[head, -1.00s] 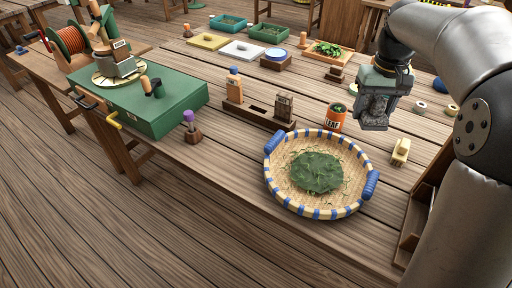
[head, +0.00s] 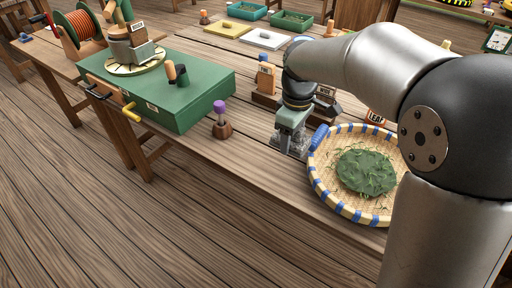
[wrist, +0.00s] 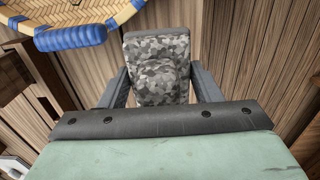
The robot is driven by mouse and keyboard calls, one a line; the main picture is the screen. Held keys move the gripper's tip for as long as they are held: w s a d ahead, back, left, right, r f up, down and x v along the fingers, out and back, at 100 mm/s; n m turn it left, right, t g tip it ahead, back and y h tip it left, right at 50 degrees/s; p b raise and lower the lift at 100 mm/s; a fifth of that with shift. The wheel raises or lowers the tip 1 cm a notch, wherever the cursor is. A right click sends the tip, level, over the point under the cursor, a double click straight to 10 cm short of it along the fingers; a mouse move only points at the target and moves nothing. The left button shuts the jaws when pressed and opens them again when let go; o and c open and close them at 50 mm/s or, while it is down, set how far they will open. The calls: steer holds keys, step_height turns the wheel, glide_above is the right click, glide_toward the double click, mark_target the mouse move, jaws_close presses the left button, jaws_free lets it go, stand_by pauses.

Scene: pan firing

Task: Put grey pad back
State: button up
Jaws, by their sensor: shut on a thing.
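A pad with a mottled grey camouflage pattern (wrist: 157,65) sits between the two dark fingers of my gripper (wrist: 157,88) in the wrist view. In the head view my gripper (head: 290,146) is low over the table's front part, just left of the basket, with the grey pad at its lower end mostly hidden. My gripper is shut on the pad. Whether the pad touches the table I cannot tell. A dark wooden rack (head: 262,101) stands behind my gripper. It holds a tan block (head: 265,77) at left and a labelled block (head: 325,93) at right; my arm hides its middle.
A woven basket (head: 322,187) with blue handles and green leaves stands right of my gripper. A purple-topped stamp (head: 220,112) stands to the left, beside a green box (head: 180,100). The orange leaf tin (head: 376,117) is behind the basket. Bare planks lie between stamp and gripper.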

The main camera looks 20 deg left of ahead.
steer(key=w+a+f+p, duration=0.1)
steer(key=w+a+f, duration=0.35)
steer(key=a, duration=0.25)
steer(key=p, duration=0.1)
glide_above(258, 148)
steer(key=d, duration=0.1)
steer(key=f, duration=0.3)
steer(key=shift+s+f, duration=0.3)
steer(key=shift+f, duration=0.05)
steer(key=shift+w+a+f, duration=0.35)
steer(key=shift+a+f, duration=0.05)
steer(key=shift+f, duration=0.3)
steer(key=shift+w+a+f+p, duration=0.15)
steer(key=shift+f+p, duration=0.15)
steer(key=shift+f, duration=1.2)
steer(key=shift+f, duration=0.2)
steer(key=o, duration=1.6)
